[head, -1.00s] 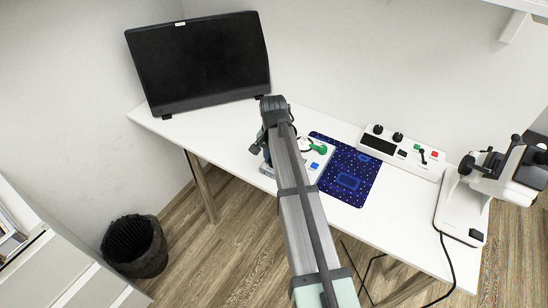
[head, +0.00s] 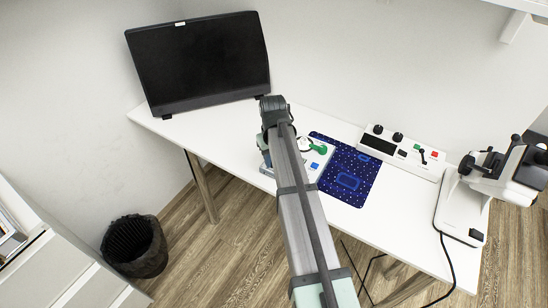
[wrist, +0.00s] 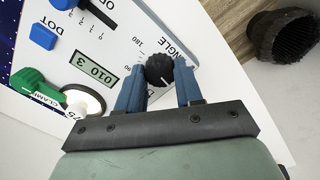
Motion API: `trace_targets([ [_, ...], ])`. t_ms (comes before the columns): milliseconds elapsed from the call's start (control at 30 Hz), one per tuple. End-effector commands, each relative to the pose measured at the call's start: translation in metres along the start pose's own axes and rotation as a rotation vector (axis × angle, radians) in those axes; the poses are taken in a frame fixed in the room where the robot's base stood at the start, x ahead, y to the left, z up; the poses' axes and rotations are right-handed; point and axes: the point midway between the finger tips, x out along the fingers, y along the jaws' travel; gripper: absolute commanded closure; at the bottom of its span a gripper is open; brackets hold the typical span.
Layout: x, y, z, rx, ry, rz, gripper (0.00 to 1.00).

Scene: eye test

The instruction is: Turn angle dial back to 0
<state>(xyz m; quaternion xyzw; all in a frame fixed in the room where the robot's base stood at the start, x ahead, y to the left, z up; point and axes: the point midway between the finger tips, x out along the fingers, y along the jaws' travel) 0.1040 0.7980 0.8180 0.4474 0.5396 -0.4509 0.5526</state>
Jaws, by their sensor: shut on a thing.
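The black ridged angle dial (wrist: 159,70) sits on a white panel (wrist: 205,45) marked ANGLE, with a printed scale showing 180 beside it. My gripper (wrist: 161,77) is shut on the dial, one blue finger on each side. A small display (wrist: 93,69) on the panel shows digits that seem to read 010 and one more; they are tilted and hard to read. In the head view the panel (head: 314,170) is partly covered by my arm, and the dial is hidden there.
A green clamp lever (wrist: 36,85), a pale round disc (wrist: 82,99) and a blue switch (wrist: 42,36) are close by on the panel. A blue mat (head: 357,190), a control box (head: 380,146), a monitor (head: 200,62) and a white instrument (head: 455,205) share the desk.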

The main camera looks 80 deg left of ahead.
Motion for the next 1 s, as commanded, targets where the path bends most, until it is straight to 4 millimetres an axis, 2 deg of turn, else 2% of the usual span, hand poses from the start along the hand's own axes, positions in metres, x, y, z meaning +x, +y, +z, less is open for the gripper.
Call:
trace_targets([
  [333,0.0,-0.0001,0.0004,-0.131,-0.001,0.001,0.95],
  [867,0.0,0.0,0.0005,-0.151,-0.001,0.001,0.95],
  [900,0.0,0.0,0.0005,-0.151,-0.001,0.001,0.62],
  [1000,0.0,0.0,0.0004,-0.151,-0.001,0.001,0.52],
])
